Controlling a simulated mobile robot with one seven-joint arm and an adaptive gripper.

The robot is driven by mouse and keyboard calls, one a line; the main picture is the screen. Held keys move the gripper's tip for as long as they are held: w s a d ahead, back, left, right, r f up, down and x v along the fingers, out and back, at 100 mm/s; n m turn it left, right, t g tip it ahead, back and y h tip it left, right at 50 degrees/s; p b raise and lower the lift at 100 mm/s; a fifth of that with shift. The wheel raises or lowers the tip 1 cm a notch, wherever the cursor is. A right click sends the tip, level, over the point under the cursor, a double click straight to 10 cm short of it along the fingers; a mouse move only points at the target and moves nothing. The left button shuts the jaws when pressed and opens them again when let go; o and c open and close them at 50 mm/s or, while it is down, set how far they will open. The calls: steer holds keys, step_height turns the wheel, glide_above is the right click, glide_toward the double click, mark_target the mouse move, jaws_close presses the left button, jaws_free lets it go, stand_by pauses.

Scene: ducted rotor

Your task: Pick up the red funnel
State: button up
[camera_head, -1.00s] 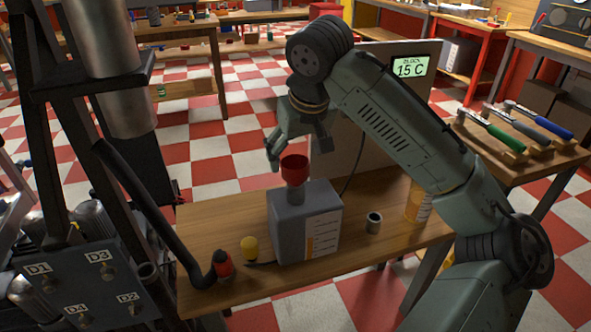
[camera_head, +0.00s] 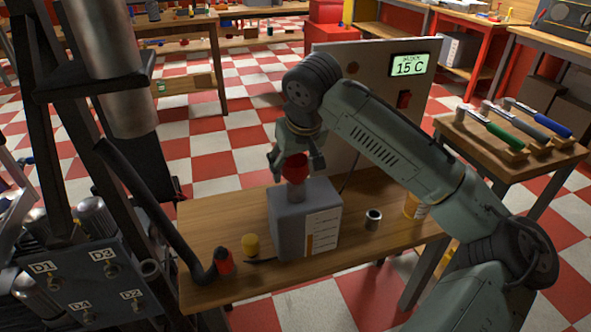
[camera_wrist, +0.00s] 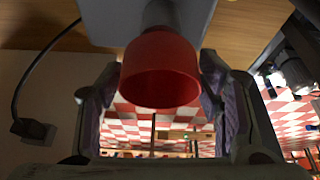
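The red funnel (camera_head: 295,168) sits mouth up on the neck of a grey box-shaped container (camera_head: 291,222) on the wooden table. In the wrist view the red funnel (camera_wrist: 160,70) fills the upper middle, with the grey neck behind it. My gripper (camera_head: 295,160) is at the funnel's height, its fingers on either side of it. The far side of the funnel is hidden.
A panel with a display (camera_head: 408,65) stands behind.

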steer(key=c, duration=0.8)
steer(key=shift+r, duration=0.1)
steer(key=shift+c, duration=0.2)
